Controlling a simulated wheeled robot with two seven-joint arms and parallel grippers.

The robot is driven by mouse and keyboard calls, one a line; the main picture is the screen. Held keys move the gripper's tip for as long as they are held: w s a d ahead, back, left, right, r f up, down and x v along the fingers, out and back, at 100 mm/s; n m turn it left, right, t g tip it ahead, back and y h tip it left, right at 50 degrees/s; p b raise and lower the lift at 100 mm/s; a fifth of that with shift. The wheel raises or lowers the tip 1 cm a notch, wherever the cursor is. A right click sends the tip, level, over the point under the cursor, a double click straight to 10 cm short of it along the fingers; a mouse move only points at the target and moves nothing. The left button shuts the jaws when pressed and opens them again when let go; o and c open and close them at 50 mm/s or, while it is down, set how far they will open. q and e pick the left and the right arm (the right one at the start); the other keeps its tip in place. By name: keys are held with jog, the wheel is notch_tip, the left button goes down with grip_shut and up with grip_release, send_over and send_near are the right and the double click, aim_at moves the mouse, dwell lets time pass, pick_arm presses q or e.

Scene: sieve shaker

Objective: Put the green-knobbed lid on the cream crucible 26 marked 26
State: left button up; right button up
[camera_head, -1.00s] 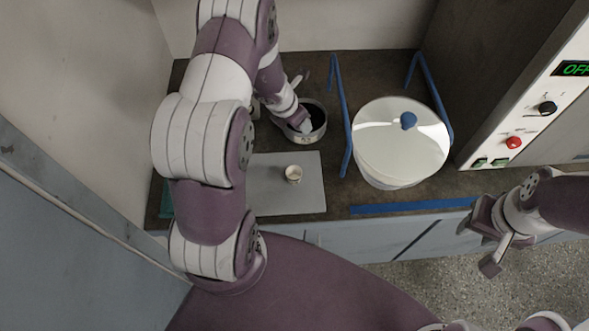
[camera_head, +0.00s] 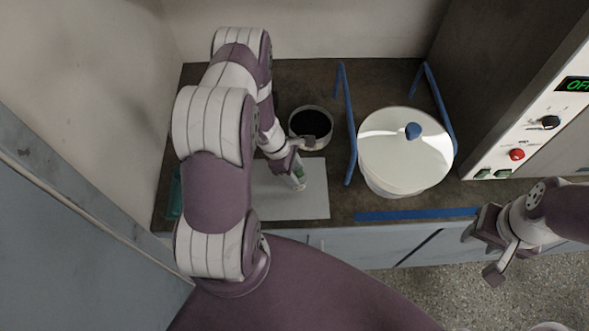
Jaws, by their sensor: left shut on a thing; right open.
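My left gripper (camera_head: 294,172) is shut on the lid's green knob (camera_head: 299,172) above the grey mat. The cream crucible (camera_head: 299,186) stands on the mat right under it, mostly hidden by the gripper and lid. I cannot tell whether the lid touches the crucible's rim or hangs just above it. The number on the crucible is too small to read. My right gripper (camera_head: 483,252) is open and empty, out in front of the counter at the right.
A round container with a dark inside (camera_head: 311,122) stands behind the mat (camera_head: 318,205). To the right is a large pot with a shiny lid (camera_head: 390,150) and blue knob, between blue bars (camera_head: 347,120). A control panel (camera_head: 520,130) stands at far right.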

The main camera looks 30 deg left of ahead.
pick_arm(q)
jog(key=shift+f+b, duration=0.55)
jog(key=shift+b, duration=0.05)
jog(key=o, duration=1)
jog(key=shift+r, duration=0.1)
